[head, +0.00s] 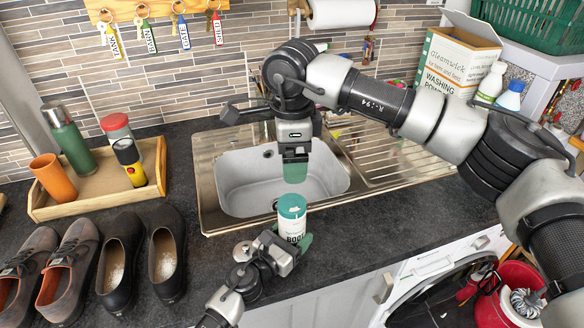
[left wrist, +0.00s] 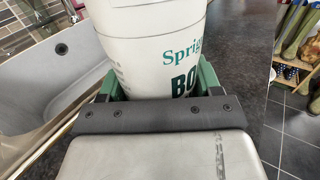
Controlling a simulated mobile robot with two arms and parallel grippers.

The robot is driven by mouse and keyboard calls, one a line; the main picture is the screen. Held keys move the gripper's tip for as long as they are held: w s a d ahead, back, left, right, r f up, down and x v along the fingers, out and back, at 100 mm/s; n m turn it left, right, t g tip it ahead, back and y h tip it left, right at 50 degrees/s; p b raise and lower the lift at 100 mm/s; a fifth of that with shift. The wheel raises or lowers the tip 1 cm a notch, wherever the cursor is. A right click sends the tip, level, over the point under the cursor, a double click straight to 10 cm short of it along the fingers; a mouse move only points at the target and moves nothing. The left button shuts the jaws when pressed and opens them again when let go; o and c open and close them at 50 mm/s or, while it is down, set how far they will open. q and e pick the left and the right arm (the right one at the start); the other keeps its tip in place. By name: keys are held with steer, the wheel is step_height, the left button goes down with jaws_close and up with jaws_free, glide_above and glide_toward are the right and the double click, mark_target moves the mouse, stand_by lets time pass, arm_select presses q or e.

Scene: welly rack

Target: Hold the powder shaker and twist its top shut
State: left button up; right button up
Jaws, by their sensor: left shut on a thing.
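The powder shaker (head: 291,226) is white with a teal top (head: 292,205) and stands upright near the counter's front edge, in front of the sink. My left gripper (head: 293,241) is shut on its lower body, coming in from the front. In the left wrist view the shaker's white wall with green lettering (left wrist: 150,45) sits between the green fingers of the left gripper (left wrist: 153,82); the top is out of that view. My right gripper (head: 295,171) points down over the sink, above and behind the shaker's top and apart from it. Its fingers overlap in view, so the gap is hidden.
The sink (head: 235,205) lies behind the shaker. A washing powder box (head: 450,62) and bottles stand at the back right.

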stand_by(0.3)
arm_select(q)
steer(key=o, duration=1.1)
steer(key=shift+c, duration=0.2)
